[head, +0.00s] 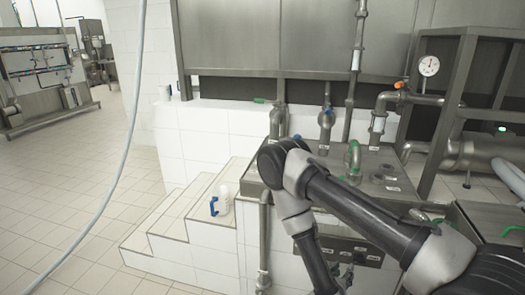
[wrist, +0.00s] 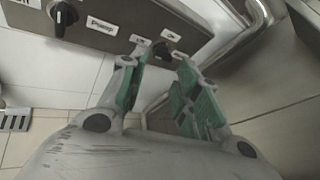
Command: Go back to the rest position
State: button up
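My gripper (wrist: 160,66) shows in the wrist view with its two green-padded fingers apart and nothing held between them. Its fingertips point toward the lower edge of a steel control panel (wrist: 105,12). A dark knob (wrist: 168,52) on that panel shows between the fingertips. I cannot tell whether the fingers touch the panel.
White tiled steps (head: 185,225) stand left of the station, with a white and blue container (head: 222,202) on them. Pipes and valves (head: 376,125) crowd the station. A grey hose (head: 113,180) hangs at the left. The tiled floor (head: 60,185) there is open.

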jog(key=s+d+r+m+g+h, duration=0.25)
jog(key=d+r+m+g, duration=0.45)
jog(key=r, duration=0.4)
jog(key=s+d+r+m+g+h, duration=0.2)
jog(key=d+r+m+g+h, duration=0.15)
jog(key=r+m+g, duration=0.4)
jog(key=s+r+m+t+y, duration=0.2)
jog(key=s+r+m+y, duration=0.2)
jog(key=r, duration=0.5)
jog(key=s+a+r+m+t+y, duration=0.1)
jog(key=s+r+m+t+y, duration=0.2)
jog(key=r+m+y, duration=0.3)
jog(key=s+r+m+t+y, duration=0.3)
jog(key=s+r+m+y, duration=0.2)
jog(key=r, duration=0.9)
jog(key=shift+s+a+m, duration=0.25)
jog(key=shift+a+m, duration=0.05)
jog(key=shift+m, duration=0.85)
